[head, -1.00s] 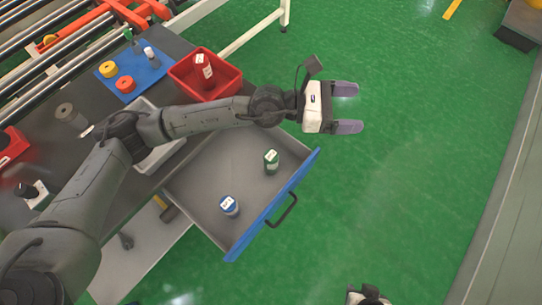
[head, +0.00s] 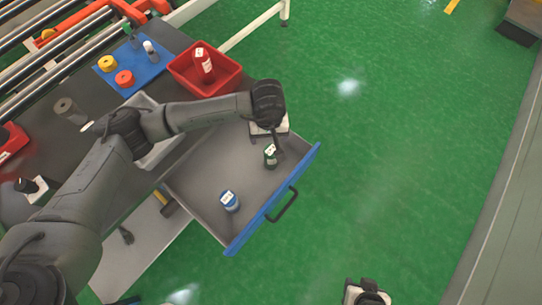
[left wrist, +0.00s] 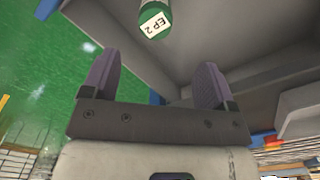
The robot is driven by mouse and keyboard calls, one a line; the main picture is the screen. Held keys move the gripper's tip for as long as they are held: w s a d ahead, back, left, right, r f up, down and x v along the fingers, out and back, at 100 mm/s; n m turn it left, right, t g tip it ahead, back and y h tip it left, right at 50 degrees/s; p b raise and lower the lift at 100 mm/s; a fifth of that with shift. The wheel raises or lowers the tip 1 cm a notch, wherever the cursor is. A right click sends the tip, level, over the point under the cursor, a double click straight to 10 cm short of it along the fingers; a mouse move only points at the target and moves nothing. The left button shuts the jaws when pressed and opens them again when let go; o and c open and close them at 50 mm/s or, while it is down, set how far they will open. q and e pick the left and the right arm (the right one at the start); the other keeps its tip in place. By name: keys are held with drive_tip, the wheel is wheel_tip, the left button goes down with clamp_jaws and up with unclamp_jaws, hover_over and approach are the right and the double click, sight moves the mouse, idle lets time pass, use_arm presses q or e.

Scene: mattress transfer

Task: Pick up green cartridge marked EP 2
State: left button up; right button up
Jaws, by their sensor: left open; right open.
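The green cartridge (head: 270,156) stands in the open grey drawer, near its far right corner. In the left wrist view the green cartridge (left wrist: 154,20) shows a white label reading EP 2, ahead of and between the fingertips and apart from them. My left gripper (left wrist: 158,80) is open and empty; in the head view its body (head: 268,127) is over the drawer just behind the cartridge, its fingers mostly hidden. My right gripper (head: 367,293) is only partly in view at the bottom edge.
A blue-labelled cartridge (head: 229,201) stands nearer in the same drawer. The drawer has a blue front (head: 275,200) with a dark handle. A red bin (head: 222,88) holding a red cartridge (head: 203,65) is on the dark table. Green floor lies clear to the right.

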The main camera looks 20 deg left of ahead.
sight(269, 150)
use_arm(q)
wheel_tip(269, 150, down, 8)
drive_tip(key=shift+r+b, duration=0.1)
drive_tip(key=shift+b, duration=0.55)
drive_tip(key=shift+w+d+f+b, duration=0.15)
drive_tip(key=shift+f+b, duration=0.25)
drive_tip(key=shift+f, duration=0.95)
drive_tip(key=shift+d+f+b, duration=0.15)
drive_tip(key=shift+f+b, duration=0.2)
drive_tip(key=shift+f, duration=1)
drive_tip(key=shift+c, duration=1.3)
drive_tip(key=shift+r, duration=0.1)
drive_tip(key=c, duration=0.8)
drive_tip(key=shift+c, duration=0.2)
